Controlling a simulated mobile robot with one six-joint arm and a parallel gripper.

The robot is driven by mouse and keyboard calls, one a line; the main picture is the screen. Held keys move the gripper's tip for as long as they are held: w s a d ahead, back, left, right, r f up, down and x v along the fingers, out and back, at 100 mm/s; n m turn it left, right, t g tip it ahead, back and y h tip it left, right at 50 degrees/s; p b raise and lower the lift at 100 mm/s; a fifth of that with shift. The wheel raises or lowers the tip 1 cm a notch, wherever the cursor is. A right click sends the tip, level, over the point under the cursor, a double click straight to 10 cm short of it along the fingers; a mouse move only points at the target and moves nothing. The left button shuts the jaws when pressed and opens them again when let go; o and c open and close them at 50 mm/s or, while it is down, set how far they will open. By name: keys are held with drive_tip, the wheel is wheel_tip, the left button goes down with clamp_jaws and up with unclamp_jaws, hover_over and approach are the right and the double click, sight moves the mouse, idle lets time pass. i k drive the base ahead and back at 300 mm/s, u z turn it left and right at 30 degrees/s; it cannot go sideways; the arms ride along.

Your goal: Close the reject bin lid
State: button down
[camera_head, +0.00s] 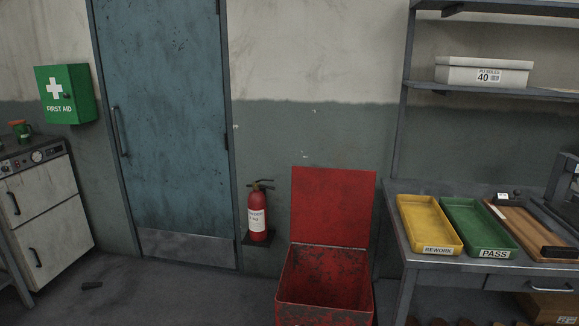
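The red reject bin (323,311) stands on the floor at the bottom centre of the head view. Its red lid (333,205) is open and stands upright at the back of the bin, against the wall side. The bin's inside shows dark, scuffed red walls, and I see no contents in the part in view. The bin's base is cut off by the lower edge of the picture. My gripper is not in view.
A bench (405,247) with a yellow REWORK tray (438,250) and a green PASS tray (493,253) stands close right of the bin. A fire extinguisher (257,222) hangs at left behind it. Floor (180,295) left of the bin is mostly clear.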

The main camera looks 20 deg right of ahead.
sight(331, 207)
drive_tip(key=u, duration=0.35)
drive_tip(key=i, duration=1)
drive_tip(key=u, duration=0.4)
drive_tip(key=i, duration=2.05)
drive_tip(key=z, duration=0.2)
